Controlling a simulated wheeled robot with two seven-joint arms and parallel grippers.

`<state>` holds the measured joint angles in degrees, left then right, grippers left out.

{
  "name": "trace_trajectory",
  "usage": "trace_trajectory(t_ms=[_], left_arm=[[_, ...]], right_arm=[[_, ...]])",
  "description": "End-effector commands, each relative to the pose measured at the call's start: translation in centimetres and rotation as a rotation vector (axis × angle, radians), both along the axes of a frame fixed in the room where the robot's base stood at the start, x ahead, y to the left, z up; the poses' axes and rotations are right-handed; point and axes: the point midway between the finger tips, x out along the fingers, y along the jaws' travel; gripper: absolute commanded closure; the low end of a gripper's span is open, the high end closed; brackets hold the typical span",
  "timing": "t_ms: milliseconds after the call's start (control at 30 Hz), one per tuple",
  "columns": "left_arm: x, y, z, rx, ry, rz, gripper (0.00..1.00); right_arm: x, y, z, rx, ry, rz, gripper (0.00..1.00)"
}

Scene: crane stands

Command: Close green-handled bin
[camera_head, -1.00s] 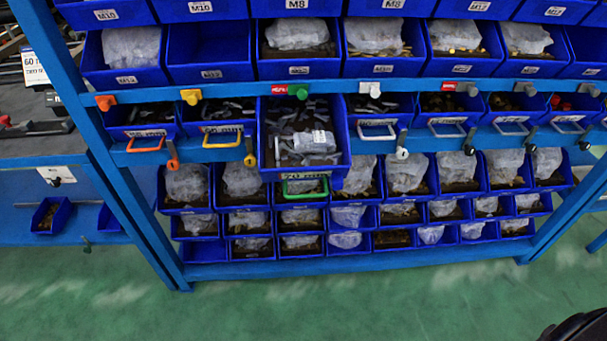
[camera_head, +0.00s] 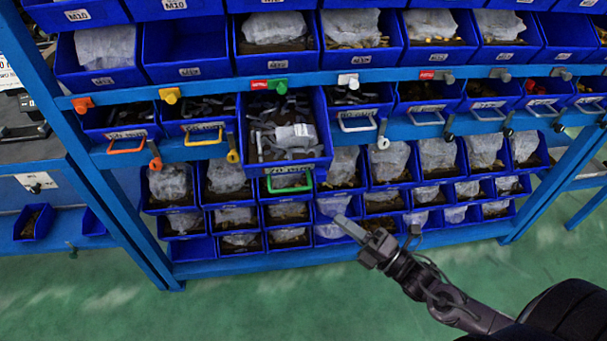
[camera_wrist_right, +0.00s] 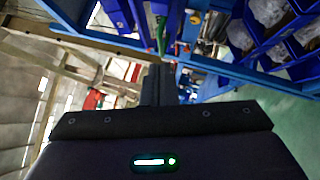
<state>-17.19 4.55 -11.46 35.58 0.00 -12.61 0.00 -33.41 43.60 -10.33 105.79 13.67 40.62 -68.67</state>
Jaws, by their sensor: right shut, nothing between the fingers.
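The green-handled bin (camera_head: 287,130) is blue and sticks out from the middle row of the rack, further than its neighbours. It holds grey metal parts and a clear bag. Its green handle (camera_head: 289,182) hangs at its front; a green handle also shows in the right wrist view (camera_wrist_right: 161,35). My right gripper (camera_head: 350,228) is shut and empty, below and to the right of the handle, apart from the bin. In the right wrist view its dark fingers (camera_wrist_right: 157,85) are together, pointing toward the rack. My left gripper is not in view.
Bins with an orange handle (camera_head: 126,146), a yellow handle (camera_head: 203,137) and white handles (camera_head: 357,123) sit further in along the same row. Small bins with bagged parts fill the rows below. The green floor (camera_head: 300,285) in front is clear.

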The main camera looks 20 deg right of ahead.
Motion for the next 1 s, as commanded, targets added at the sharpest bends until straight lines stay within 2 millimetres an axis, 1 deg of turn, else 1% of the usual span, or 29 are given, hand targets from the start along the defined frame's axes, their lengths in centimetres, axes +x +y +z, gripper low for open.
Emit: trace_trajectory(t_ms=[33,100,167,267,600,667,800,1000], left_arm=[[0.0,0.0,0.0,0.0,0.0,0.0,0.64],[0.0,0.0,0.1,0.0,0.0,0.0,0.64],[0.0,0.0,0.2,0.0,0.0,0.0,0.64],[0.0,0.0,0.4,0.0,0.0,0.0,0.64],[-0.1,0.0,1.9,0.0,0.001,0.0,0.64],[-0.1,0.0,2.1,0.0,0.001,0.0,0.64],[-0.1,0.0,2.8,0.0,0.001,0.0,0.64],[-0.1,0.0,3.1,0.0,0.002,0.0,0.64]], right_arm=[[-0.2,0.5,1.0,-0.011,-0.031,0.016,1.0],[-0.2,1.0,1.7,-0.018,-0.058,0.026,1.0],[0.2,1.3,2.0,-0.019,-0.064,0.026,1.0],[1.3,1.9,2.5,-0.016,-0.064,0.026,1.0],[7.0,5.7,4.5,-0.015,-0.06,0.022,1.0],[7.9,6.3,4.9,-0.015,-0.06,0.023,1.0],[9.8,5.7,5.6,-0.019,-0.058,0.021,1.0],[11.1,5.4,6.0,-0.018,-0.056,0.023,1.0]])
